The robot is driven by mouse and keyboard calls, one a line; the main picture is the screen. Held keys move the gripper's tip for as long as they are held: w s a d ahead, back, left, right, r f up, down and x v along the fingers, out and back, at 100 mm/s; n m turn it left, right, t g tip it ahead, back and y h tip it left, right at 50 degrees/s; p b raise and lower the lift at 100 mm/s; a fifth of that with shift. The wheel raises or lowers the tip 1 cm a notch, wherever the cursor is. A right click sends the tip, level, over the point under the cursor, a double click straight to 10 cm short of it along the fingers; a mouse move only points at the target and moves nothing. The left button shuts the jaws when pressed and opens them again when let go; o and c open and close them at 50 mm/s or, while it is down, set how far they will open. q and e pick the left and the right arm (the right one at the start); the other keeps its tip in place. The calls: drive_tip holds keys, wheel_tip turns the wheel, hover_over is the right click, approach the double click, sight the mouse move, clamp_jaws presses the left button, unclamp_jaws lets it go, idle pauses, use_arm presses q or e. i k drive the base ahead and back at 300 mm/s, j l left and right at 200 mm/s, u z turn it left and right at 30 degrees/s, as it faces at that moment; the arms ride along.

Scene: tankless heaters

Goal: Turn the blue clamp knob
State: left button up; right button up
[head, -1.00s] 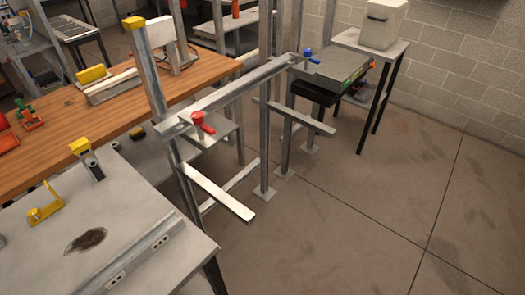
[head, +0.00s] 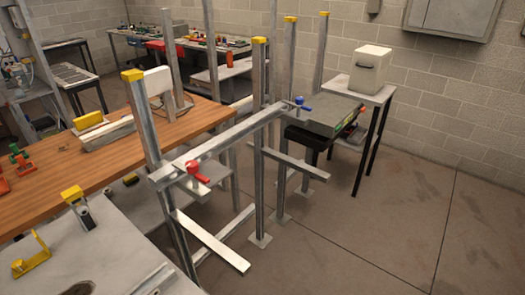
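The blue clamp knob (head: 299,102) sits at the far right end of a horizontal metal rail (head: 228,132), close to an upright post. A red clamp knob (head: 196,170) sits near the rail's left end. Both knobs are small in the head view, and fine detail of the blue one is hard to make out. Neither of my grippers shows in the head view.
A metal frame of yellow-capped posts (head: 258,150) stands on the floor. A wooden workbench (head: 110,155) and a grey metal table (head: 105,245) are at left. A white box (head: 370,69) sits on a stand behind the blue knob. Floor at right (head: 390,230) is clear.

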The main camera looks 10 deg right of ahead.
sight(300, 101)
drive_tip(key=i+l+z, duration=0.1)
drive_tip(key=l, duration=0.25)
drive_tip(key=i+l, duration=0.2)
drive_tip(key=l, duration=0.15)
drive_tip(key=i+l+z, duration=0.15)
drive_tip(key=l, duration=0.15)
drive_tip(key=i+l, duration=0.15)
drive_tip(key=l, duration=0.2)
drive_tip(key=z, duration=0.05)
